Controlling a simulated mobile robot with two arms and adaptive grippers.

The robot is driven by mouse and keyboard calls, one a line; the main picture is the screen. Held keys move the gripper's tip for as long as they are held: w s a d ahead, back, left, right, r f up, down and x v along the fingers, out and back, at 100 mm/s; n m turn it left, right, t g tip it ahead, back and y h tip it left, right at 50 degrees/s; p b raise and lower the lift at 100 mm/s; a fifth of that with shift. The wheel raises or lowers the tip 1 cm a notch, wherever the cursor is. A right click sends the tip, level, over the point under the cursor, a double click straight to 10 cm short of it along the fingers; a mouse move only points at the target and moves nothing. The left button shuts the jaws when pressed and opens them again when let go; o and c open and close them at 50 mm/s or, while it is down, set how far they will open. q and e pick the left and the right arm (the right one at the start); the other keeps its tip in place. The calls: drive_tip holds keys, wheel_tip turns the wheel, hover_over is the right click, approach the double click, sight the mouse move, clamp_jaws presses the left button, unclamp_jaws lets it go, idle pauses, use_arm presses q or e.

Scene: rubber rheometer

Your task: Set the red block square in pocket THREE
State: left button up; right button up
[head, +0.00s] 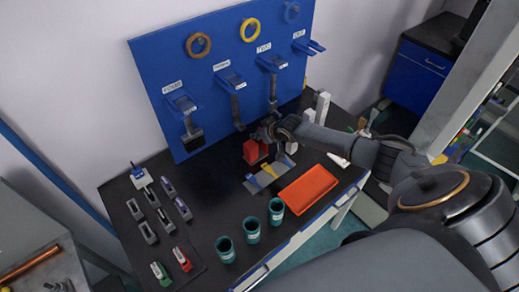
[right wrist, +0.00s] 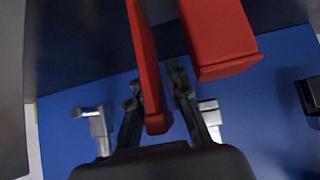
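A red block (head: 251,151) stands on the black tabletop close to the blue panel in the head view. My right gripper (head: 268,132) is just above and beside it. In the right wrist view a narrow red piece (right wrist: 146,60) lies between the two fingers of my right gripper (right wrist: 158,85); a wider red block (right wrist: 220,40) is to the right of the fingers. Whether the fingers press on the narrow piece is unclear. A bracket under a label that seems to read THREE (head: 222,65) hangs on the panel, second from left. My left gripper is not in view.
The blue panel (head: 150,80) rises behind the table with several labelled brackets and rings. An orange tray (head: 307,189) and several teal cups (head: 252,230) stand near the front edge. Several grey pieces (head: 148,232) lie at left.

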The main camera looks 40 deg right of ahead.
drive_tip(key=shift+c, duration=0.4)
clamp_jaws()
drive_tip(key=shift+r, duration=0.2)
